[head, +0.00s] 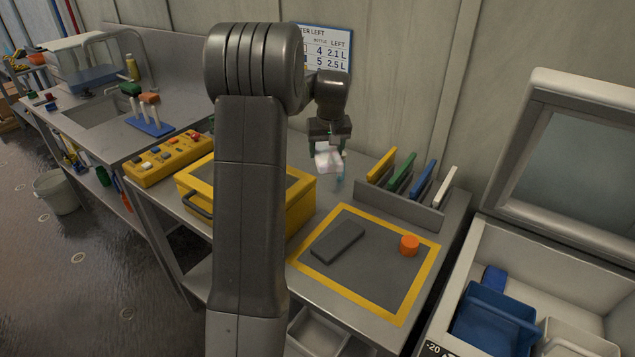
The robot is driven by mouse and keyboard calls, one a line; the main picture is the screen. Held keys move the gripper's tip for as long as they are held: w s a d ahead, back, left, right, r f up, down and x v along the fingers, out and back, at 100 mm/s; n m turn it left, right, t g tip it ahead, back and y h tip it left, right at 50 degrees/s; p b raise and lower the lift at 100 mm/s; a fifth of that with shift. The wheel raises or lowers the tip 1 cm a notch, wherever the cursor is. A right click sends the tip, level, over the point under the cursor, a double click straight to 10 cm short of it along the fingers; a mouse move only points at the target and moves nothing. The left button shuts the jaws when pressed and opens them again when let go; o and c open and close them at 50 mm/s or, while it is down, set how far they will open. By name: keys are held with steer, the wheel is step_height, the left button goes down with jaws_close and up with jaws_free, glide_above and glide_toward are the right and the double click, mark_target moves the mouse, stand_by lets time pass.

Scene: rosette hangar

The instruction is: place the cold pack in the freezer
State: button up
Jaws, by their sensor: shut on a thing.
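My gripper (328,150) hangs pointing down above the back of the metal bench, left of the rack. It is shut on a small pale, whitish-pink pack (328,161), which looks like the cold pack. The pack is partly covered by the fingers. The freezer (456,252) stands at the right with its lid (575,150) raised. Inside it are a blue bin (492,325), a small blue thing (494,279) behind that, and a pale bin (575,340) at the lower right, cut by the frame. My gripper is well left of the freezer.
A rack (400,210) with several coloured upright plates stands between my gripper and the freezer. A yellow-edged mat (365,280) bears a dark slab (338,241) and an orange cylinder (409,245). A yellow case (300,205) is partly hidden behind my arm. A sink bench stands at left.

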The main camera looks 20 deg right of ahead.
mark_target(325, 192)
step_height(325, 192, down, 12)
steer(key=shift+f+p, duration=0.25)
steer(key=shift+p, duration=0.3)
steer(key=shift+f, duration=0.25)
steer(key=o, duration=1.3)
steer(key=shift+r, duration=0.1)
steer(key=shift+c, duration=0.2)
steer(key=shift+r, duration=0.1)
